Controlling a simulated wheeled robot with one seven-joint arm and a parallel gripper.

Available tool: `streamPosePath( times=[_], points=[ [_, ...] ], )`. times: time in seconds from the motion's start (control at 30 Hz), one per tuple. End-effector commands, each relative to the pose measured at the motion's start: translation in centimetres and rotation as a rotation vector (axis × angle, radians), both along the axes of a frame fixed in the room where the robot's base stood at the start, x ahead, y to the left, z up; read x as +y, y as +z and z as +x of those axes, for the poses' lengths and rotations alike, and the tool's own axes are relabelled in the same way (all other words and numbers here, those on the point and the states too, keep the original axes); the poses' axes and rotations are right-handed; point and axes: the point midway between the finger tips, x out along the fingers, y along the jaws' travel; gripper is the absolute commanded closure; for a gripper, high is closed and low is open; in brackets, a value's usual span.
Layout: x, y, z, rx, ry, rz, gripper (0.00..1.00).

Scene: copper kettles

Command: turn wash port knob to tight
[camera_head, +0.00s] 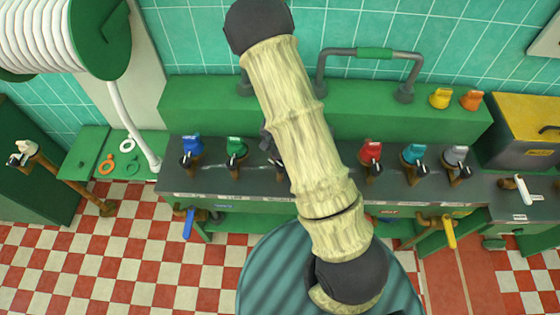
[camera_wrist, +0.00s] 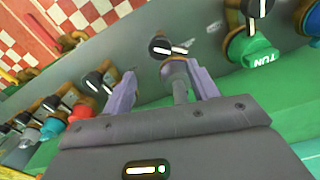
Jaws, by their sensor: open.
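My gripper (camera_wrist: 162,70) is open in the wrist view, with its two purple fingers apart on either side of a port. That port has a grey stem (camera_wrist: 180,88) with a brown collar. A black knob with a white pointer (camera_wrist: 160,47) sits just beyond the fingertips, apart from them. In the head view my arm hides most of this port, between the green-handled port (camera_head: 236,148) and the red-handled port (camera_head: 371,152). I cannot read which label marks the wash port. The green handle (camera_wrist: 258,55) and red handle (camera_wrist: 82,110) flank my fingers.
The dark counter (camera_head: 330,190) also carries a blue handle (camera_head: 192,145), a teal one (camera_head: 414,153) and a grey one (camera_head: 456,155). Yellow (camera_head: 440,97) and orange (camera_head: 472,99) knobs stand on the green ledge behind. A grey pipe (camera_head: 415,75) arches above.

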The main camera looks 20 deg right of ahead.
Motion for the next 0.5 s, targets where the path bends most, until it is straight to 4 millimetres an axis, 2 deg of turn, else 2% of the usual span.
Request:
streamPosePath(
  times=[0.2, 0.5],
  points=[
    [-0.1, -3.6, -0.1, 0.003, -0.002, 0.001, 0.41],
    [0.0, -7.8, 0.0, 0.002, -0.002, 0.001, 0.41]
  ],
)
